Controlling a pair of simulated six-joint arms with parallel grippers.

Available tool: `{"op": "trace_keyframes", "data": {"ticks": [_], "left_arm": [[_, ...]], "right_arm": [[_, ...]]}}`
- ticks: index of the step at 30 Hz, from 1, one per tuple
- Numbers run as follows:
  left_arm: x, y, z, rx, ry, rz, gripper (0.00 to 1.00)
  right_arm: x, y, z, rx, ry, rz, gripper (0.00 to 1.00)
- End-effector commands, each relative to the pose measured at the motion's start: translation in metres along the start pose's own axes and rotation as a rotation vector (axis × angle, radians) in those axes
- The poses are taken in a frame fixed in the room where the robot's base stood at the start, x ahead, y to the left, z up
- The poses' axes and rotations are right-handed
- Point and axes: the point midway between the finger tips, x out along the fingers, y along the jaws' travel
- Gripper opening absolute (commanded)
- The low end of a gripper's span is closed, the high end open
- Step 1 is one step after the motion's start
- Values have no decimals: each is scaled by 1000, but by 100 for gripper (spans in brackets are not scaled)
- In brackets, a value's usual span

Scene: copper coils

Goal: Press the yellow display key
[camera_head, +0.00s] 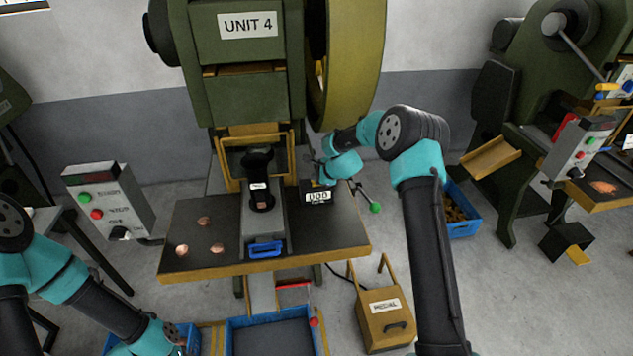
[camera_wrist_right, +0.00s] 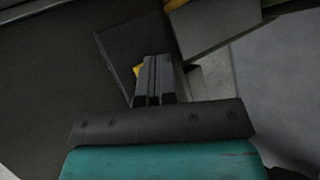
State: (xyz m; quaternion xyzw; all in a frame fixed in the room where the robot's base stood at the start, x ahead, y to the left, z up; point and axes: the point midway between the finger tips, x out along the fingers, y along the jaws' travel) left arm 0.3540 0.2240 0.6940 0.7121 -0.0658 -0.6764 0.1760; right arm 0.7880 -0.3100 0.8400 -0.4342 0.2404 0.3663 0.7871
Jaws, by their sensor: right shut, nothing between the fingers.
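The small dark display box (camera_head: 318,198) stands on the right part of the press table, with a white readout on its front. It also shows in the wrist view as a dark block (camera_wrist_right: 122,48). The yellow key (camera_wrist_right: 138,71) shows as a small patch beside my fingers, partly hidden by them. My right gripper (camera_head: 318,181) is shut and empty, its fingers at the top of the box. Whether they touch the key cannot be told. My left gripper (camera_head: 178,348) is low at the bottom edge, away from the box, its fingers too unclear to read.
The green UNIT 4 press (camera_head: 240,75) rises behind the table (camera_head: 190,265). Several copper pieces (camera_head: 217,248) lie on the table's left. A green-knobbed lever (camera_head: 375,208) is right of the box. A control box (camera_head: 108,200) stands left, and a blue bin (camera_head: 270,335) is below.

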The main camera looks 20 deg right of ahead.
Motion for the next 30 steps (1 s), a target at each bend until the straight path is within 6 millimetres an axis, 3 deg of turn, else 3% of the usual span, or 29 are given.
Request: {"op": "trace_keyframes", "data": {"ticks": [30], "left_arm": [[0,0,0,0,0,0,43]], "right_arm": [[-15,-11,11,0,0,0,0]]}}
